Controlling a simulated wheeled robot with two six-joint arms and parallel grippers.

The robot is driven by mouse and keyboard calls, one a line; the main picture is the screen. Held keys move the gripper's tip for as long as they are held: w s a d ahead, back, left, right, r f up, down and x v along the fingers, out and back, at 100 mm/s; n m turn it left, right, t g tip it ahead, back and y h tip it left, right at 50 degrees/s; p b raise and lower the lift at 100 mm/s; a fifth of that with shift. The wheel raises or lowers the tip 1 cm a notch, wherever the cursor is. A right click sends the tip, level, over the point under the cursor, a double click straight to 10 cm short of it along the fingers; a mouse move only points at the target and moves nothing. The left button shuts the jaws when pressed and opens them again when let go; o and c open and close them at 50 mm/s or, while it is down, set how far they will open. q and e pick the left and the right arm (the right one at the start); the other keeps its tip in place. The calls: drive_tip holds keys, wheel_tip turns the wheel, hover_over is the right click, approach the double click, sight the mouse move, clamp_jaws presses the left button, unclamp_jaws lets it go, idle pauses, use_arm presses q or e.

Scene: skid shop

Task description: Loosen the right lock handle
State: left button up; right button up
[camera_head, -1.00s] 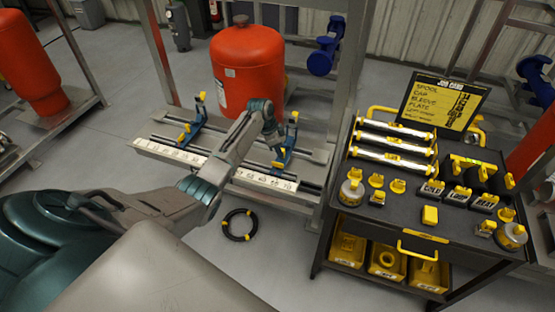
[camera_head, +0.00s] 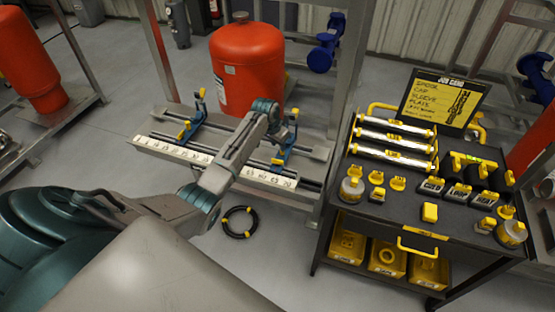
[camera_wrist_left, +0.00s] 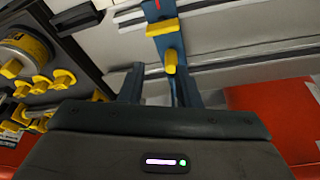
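The right clamp (camera_head: 286,149) is a blue bracket with yellow parts, on the rail bench right of the red tank. Its yellow lock handle (camera_head: 278,162) shows low on its left side. My left gripper (camera_head: 275,138) is beside this clamp, its fingers mostly hidden by my wrist. In the left wrist view the two dark fingers (camera_wrist_left: 160,88) are apart. A yellow handle (camera_wrist_left: 170,62) on the blue bracket (camera_wrist_left: 168,40) shows just beyond and between them; I cannot tell whether they touch it. My right gripper does not show.
A similar blue clamp (camera_head: 192,118) stands left on the rail. The red tank (camera_head: 246,65) rises behind the rail. A dark tool cart (camera_head: 400,212) with yellow parts stands at right. A black ring (camera_head: 240,223) lies on the floor.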

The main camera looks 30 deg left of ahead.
use_arm(q)
drive_tip(key=n, duration=0.2)
drive_tip(key=r+n+y, duration=0.1)
drive_tip(key=n, duration=0.1)
idle(0.3)
drive_tip(key=shift+f, duration=0.1)
